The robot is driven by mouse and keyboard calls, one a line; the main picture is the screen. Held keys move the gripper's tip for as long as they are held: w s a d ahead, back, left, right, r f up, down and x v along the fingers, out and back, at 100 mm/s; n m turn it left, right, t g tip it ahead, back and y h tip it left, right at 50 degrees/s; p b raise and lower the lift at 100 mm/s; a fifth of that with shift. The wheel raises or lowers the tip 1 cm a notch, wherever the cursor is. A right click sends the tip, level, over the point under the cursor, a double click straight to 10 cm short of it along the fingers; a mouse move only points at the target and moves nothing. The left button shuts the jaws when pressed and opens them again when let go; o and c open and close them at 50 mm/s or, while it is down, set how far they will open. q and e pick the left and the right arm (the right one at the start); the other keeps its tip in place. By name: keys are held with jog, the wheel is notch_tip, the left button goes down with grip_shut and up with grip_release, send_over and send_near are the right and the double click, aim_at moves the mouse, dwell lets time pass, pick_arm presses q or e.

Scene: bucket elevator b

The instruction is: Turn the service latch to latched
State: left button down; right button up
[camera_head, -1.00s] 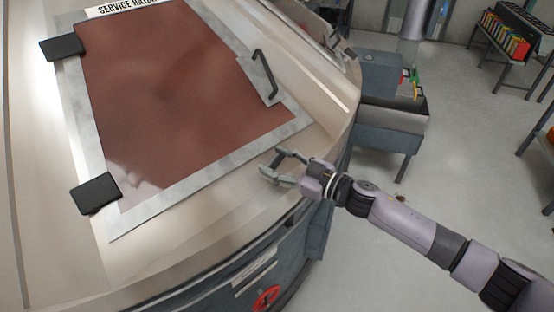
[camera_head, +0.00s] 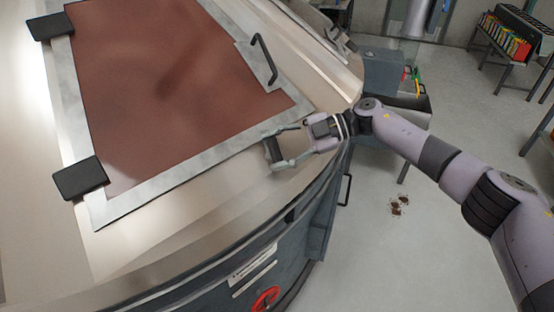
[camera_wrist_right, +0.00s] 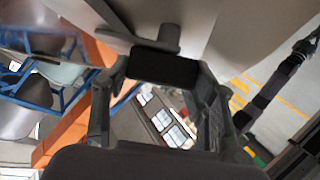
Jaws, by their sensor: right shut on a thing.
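The service latch shows as a dark handle (camera_head: 273,152) on the pale housing, just below the lower right corner of the service hatch. My right gripper (camera_head: 276,151) reaches in from the right with its fingers around this handle. In the right wrist view, a black block-like grip (camera_wrist_right: 165,68) sits between the two fingers of my right gripper (camera_wrist_right: 160,80), below a grey stem on the pale surface. The gripper is closed on it. The latch's pivot and any marking of its position are not readable. My left gripper is not seen.
The reddish-brown hatch panel (camera_head: 170,85) has a black pull handle (camera_head: 264,58) and black hinges (camera_head: 80,178) at its left. A red round part (camera_head: 265,298) sits on the grey lower side. Grey benches (camera_head: 395,85) stand behind my right arm. Open floor lies at right.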

jog(key=n+g+h+b, duration=0.1)
jog(key=n+b, duration=0.1)
jog(key=b, duration=0.1)
jog(key=shift+f+n+g, duration=0.15)
jog(key=shift+n+g, duration=0.25)
jog(key=shift+n+g+h+b, duration=0.3)
jog(key=shift+n+h+b, duration=0.15)
jog(key=shift+h, duration=0.25)
jog(key=o, duration=1.2)
jog(key=shift+c, duration=0.2)
jog(key=v, duration=0.7)
jog(key=shift+d+r, duration=0.2)
jog(key=shift+r, duration=0.05)
jog(key=shift+w, duration=0.1)
